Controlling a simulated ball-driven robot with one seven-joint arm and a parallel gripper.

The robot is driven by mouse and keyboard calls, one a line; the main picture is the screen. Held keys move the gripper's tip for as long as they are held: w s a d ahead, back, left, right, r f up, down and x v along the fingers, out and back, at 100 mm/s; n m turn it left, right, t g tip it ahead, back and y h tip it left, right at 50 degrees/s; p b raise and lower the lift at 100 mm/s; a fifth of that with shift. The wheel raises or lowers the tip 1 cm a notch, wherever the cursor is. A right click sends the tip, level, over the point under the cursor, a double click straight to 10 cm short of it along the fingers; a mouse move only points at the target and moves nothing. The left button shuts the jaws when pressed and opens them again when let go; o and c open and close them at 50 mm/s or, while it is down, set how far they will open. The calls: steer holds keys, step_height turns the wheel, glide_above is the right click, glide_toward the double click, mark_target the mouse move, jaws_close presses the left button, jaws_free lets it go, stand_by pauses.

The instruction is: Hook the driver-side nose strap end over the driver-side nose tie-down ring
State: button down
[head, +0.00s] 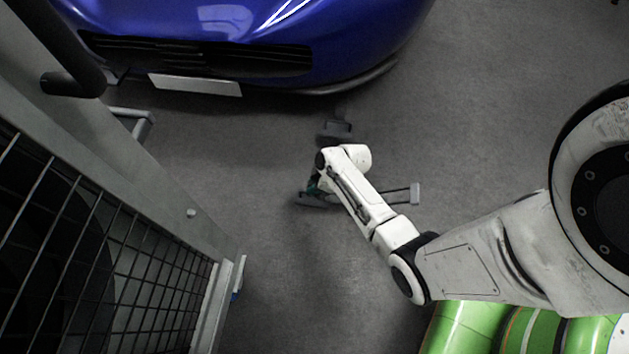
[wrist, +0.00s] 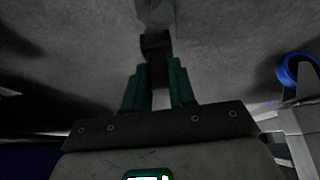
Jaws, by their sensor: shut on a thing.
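My gripper (wrist: 158,80) shows green fingers in the wrist view, closed around a dark piece (wrist: 156,48) that looks like the strap end. A lighter grey piece (wrist: 156,12) lies beyond it, blurred; I cannot tell if the two touch. In the head view my gripper (head: 313,184) is low over the floor in front of the blue car (head: 270,40), partly hidden by my arm. A dark grey bracket-like fitting (head: 337,129) lies between the gripper and the car's nose. I cannot tell for certain which fitting is the tie-down ring.
A grey framed enclosure with black mesh (head: 90,240) stands at the left. A grey piece with dark rods (head: 414,193) shows right of my wrist. Green cylinders (head: 465,328) are at the bottom right. A blue ring-shaped thing (wrist: 288,70) shows in the wrist view. Grey floor is open at the right.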

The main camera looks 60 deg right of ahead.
steer(key=shift+r+p, duration=1.6)
steer(key=shift+r, duration=0.3)
steer(key=shift+a+p, duration=0.15)
steer(key=shift+p, duration=0.2)
